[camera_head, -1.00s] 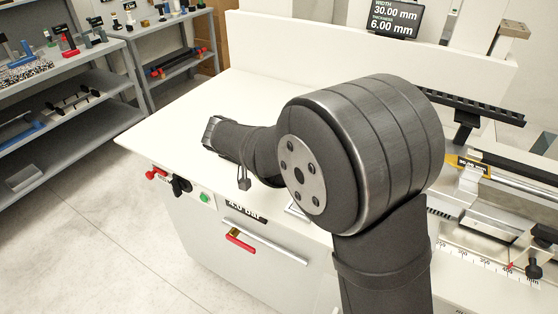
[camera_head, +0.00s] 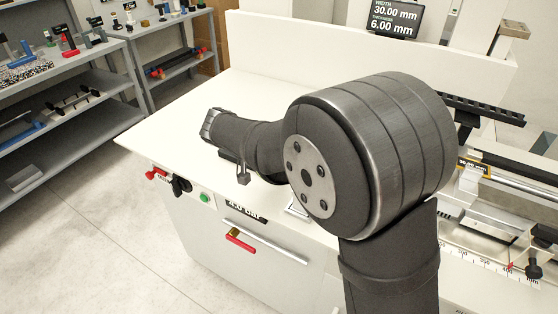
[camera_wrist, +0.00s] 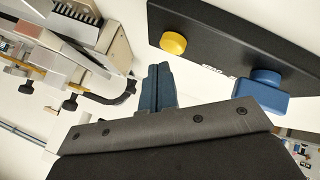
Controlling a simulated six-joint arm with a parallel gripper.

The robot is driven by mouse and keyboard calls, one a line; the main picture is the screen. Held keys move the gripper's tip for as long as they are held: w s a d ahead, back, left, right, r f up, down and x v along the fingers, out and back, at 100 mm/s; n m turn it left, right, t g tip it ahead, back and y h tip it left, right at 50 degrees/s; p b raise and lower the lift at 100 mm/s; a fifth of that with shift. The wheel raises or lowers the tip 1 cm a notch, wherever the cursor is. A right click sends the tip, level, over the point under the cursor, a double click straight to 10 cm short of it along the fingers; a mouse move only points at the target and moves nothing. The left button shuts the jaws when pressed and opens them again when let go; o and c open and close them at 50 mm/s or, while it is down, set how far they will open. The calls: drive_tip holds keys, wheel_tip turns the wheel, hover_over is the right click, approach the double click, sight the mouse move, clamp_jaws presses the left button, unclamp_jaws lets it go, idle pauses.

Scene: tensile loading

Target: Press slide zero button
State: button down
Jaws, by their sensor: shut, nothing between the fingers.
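My gripper (camera_wrist: 158,88) shows in the wrist view with its two dark blue fingers shut together and nothing between them. A dark panel (camera_wrist: 225,42) lies ahead and to the right of the fingertips. It carries a round yellow button (camera_wrist: 173,43) and a blue button (camera_wrist: 263,90). Small white lettering between them is too blurred to read. The fingertips are apart from both buttons in the picture. I cannot tell which one is the slide zero button. In the head view, a slide with a small display (camera_head: 474,167) sits at the right, partly hidden by my arm.
The white bench top (camera_head: 262,100) is largely clear at the left. A screen (camera_head: 394,20) reads width 30.00 mm and thickness 6.00 mm. Metal fixtures with black knobs (camera_wrist: 70,103) stand at left in the wrist view. Grey shelves (camera_head: 100,80) stand left of the bench.

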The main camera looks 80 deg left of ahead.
drive_tip(key=shift+r, duration=2.5)
wheel_tip(320, 180, up, 4)
drive_tip(key=shift+f, duration=0.1)
